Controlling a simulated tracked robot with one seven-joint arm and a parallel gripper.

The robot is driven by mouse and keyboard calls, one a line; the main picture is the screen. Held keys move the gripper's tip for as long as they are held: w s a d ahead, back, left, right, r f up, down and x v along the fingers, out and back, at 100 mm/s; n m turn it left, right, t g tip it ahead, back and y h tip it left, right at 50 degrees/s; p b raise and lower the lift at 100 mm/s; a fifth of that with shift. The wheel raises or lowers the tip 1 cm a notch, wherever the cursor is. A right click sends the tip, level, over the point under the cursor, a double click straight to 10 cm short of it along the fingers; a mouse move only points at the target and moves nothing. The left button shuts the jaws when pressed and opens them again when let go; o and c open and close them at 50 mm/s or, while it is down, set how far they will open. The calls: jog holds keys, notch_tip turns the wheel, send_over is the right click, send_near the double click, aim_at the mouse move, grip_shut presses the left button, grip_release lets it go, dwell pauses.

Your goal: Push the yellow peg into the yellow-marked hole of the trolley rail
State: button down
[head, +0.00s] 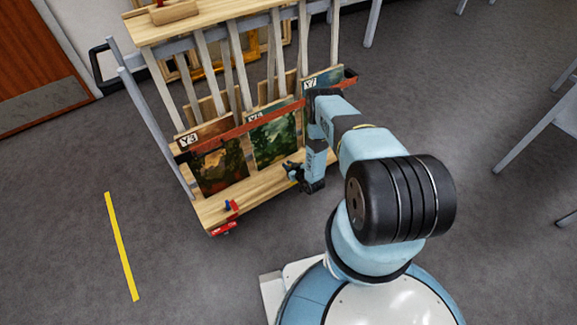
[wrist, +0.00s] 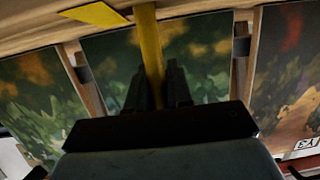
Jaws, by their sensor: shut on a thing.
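My gripper (wrist: 156,78) is shut on the yellow peg (wrist: 147,40), which stands between the two dark fingers in the wrist view. The peg runs up to the top edge of that view, across the pale wood. A yellow mark (wrist: 95,15) lies on this wood, left of the peg and apart from it in the picture. The peg's far end is out of view, so I cannot tell whether it touches a hole; no hole shows. In the head view my gripper (head: 293,171) is low over the trolley's lower board (head: 225,207), right of the middle painting. I cannot make out the peg there.
The trolley holds several paintings, including Y3 (head: 218,168) and Y5 (head: 274,138), with a red bar (head: 245,128) across them. Grey floor in front is clear, with a yellow strip (head: 121,246).

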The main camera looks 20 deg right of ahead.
jog(key=shift+f, duration=0.85)
jog(key=c, duration=0.9)
grip_release()
jog(key=shift+c, duration=0.2)
jog(key=v, duration=1.3)
jog(key=shift+s, duration=0.4)
jog(key=shift+d, duration=0.1)
